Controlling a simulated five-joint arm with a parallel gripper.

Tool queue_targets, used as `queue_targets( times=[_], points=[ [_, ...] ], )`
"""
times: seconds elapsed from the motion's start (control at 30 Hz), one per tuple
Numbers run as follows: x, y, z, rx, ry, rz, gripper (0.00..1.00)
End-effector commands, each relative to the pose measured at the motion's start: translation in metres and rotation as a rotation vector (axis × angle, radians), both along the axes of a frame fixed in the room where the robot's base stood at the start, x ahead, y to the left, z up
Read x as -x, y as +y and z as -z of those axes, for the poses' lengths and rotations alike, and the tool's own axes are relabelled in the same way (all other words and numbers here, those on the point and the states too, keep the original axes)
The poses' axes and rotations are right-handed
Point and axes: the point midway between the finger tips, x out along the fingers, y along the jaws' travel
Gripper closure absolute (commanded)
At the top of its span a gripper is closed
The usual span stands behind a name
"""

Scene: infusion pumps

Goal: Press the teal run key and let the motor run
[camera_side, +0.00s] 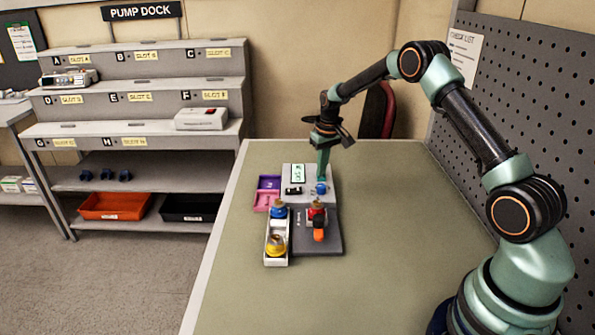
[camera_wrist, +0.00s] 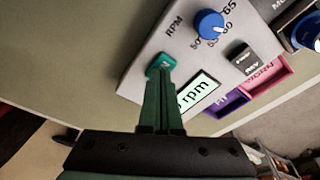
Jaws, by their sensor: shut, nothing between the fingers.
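The grey pump unit (camera_side: 309,197) stands on the table with a sloped panel. In the wrist view its panel (camera_wrist: 185,57) carries the teal run key (camera_wrist: 158,61), a blue RPM knob (camera_wrist: 209,24), a black switch (camera_wrist: 241,57) and a lit display (camera_wrist: 198,93) showing "rpm". My fingers hide part of the reading. My gripper (camera_side: 321,177) is shut and empty, pointing down over the panel. In the wrist view its closed tips (camera_wrist: 161,72) overlap the teal key's near edge. I cannot tell if they press it. In the side view the key is hidden.
Purple and pink trays (camera_side: 267,190) sit left of the unit. A white tray (camera_side: 277,253) with blue and yellow parts stands in front, beside a dark base (camera_side: 330,240) with a red and orange part. The table's right side is clear. A slotted rack (camera_side: 140,97) stands back left.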

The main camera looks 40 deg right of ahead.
Motion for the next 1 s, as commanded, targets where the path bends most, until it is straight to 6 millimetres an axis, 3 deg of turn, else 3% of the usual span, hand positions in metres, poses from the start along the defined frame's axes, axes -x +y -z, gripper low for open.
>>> queue_targets(
  times=[0.33, 1.0],
  points=[
    [0.0, 0.0, -0.002, 0.0, 0.0, 0.0, 1.0],
    [0.0, 0.0, -0.051, 0.0, -0.001, 0.0, 1.0]
  ],
)
